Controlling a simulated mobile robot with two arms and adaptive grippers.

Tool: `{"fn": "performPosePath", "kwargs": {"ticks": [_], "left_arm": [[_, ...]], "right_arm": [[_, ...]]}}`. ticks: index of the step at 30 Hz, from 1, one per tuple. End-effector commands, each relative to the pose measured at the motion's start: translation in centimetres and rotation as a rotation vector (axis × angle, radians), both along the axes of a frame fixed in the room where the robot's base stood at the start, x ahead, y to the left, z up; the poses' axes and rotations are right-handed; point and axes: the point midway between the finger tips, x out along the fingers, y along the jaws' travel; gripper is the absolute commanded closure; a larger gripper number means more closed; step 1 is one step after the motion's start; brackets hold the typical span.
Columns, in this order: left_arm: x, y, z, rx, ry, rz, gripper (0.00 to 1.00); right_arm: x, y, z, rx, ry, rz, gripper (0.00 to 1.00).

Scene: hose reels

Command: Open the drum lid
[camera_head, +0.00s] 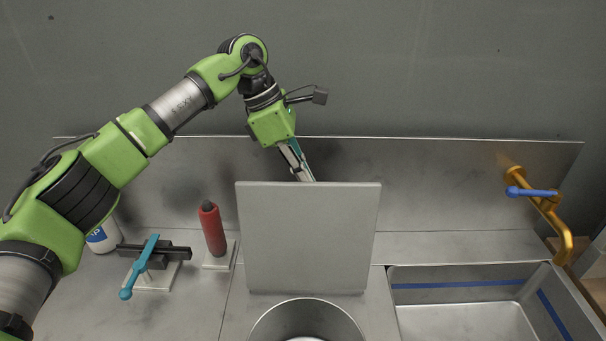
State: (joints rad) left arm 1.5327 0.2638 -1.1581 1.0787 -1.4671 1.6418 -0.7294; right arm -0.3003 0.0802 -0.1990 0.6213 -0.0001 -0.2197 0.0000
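The drum lid is a flat grey square panel (308,238) that stands about upright at the back of a round metal drum opening (307,306). The opening is uncovered at the bottom edge of the view, and its near part is cut off. My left gripper (301,169) points down behind the lid's top edge. Its fingertips are hidden by the lid, so I cannot tell whether it touches the lid or whether its fingers are open. My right gripper is out of view.
A red cylinder (212,229) and a teal-handled lever clamp (143,266) stand on the counter left of the lid. A white bottle (103,237) is partly behind my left arm. A metal sink (470,275) with a brass tap (551,212) is at right.

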Motion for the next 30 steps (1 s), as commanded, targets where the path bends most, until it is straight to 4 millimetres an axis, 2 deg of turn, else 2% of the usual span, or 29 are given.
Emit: {"fn": "performPosePath", "kwargs": {"ticks": [1,14,17,18,21,27,30], "left_arm": [[0.0,0.5,-3.1,0.036,0.019,0.004,1.0],[0.3,0.5,-3.1,0.029,0.015,0.011,1.0],[0.3,0.5,-3.1,0.03,0.014,0.011,0.76],[0.2,0.5,-3.1,0.03,0.015,0.011,0.74],[0.2,0.5,-3.0,0.029,0.014,0.01,0.74],[0.3,0.5,-2.5,0.025,0.008,0.013,0.74],[0.4,0.5,-2.3,0.023,0.006,0.014,0.74]], "right_arm": [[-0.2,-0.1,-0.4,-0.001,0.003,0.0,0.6],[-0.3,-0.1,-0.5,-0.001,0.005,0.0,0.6],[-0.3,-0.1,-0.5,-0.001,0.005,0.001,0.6],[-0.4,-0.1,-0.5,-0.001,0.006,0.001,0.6],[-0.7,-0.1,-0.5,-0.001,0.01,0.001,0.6],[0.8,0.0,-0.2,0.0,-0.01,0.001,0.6],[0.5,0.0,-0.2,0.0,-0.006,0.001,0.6]]}}
